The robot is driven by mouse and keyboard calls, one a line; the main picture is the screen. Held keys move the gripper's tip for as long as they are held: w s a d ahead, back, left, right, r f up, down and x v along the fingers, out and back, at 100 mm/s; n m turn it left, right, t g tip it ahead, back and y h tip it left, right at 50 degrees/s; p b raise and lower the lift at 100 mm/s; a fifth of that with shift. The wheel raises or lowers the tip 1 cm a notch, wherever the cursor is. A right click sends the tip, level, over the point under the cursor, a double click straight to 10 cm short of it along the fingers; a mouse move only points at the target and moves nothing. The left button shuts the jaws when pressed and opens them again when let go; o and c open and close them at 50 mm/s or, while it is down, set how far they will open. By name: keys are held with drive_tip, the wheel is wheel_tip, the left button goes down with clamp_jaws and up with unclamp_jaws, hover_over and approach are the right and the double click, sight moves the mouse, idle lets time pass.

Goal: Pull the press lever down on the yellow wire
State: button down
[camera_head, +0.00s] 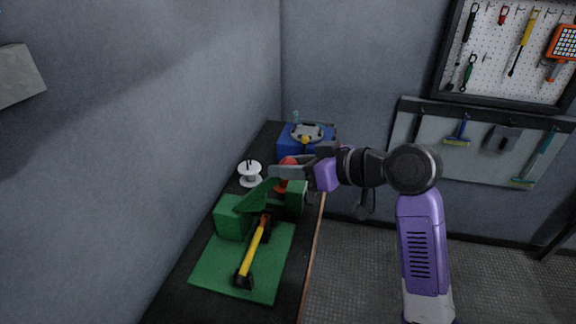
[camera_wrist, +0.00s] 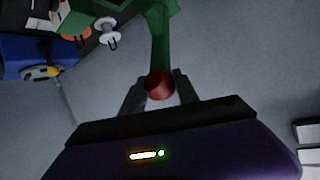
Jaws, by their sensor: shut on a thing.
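The green press (camera_head: 234,217) stands on a green base plate (camera_head: 215,262) on the dark bench. Its green lever arm (camera_wrist: 159,45) ends in a red knob (camera_wrist: 158,86), which also shows in the head view (camera_head: 284,162). My gripper (camera_head: 288,173) is shut on this knob; in the wrist view the knob sits between the two dark fingers (camera_wrist: 158,92). The lever is raised above the base. The yellow wire (camera_head: 255,247) lies over the plate, with a black end toward the front and its red end by the press. The press partly hides that red end.
A white spool (camera_head: 251,174) stands behind the press by the left wall. A blue box (camera_head: 318,144) with a grey and yellow item on top stands at the bench's far end. The wall lies close on the left; open floor (camera_head: 350,270) is to the right.

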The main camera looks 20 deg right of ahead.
drive_tip(key=shift+s+d+f+t+b, duration=0.3)
drive_tip(key=shift+d+f+b, duration=0.35)
drive_tip(key=shift+b, duration=0.5)
drive_tip(key=s+d+f+m+t+y+b, duration=0.1)
drive_tip(key=f+b, duration=0.6)
drive_tip(key=b, duration=0.7)
drive_tip(key=s+d+f+m+t+y+b, duration=0.1)
drive_tip(key=f+t+b, duration=0.4)
drive_tip(key=b, duration=0.9)
drive_tip(key=shift+s+d+f+m+y, duration=0.4)
drive_tip(key=shift+s+d+f+y, duration=0.45)
drive_tip(key=shift+d+f+y, duration=0.55)
drive_tip(key=shift+f, duration=0.25)
drive_tip(key=c, duration=1.1)
unclamp_jaws()
drive_tip(key=shift+o, duration=0.9)
drive_tip(key=shift+r, duration=0.2)
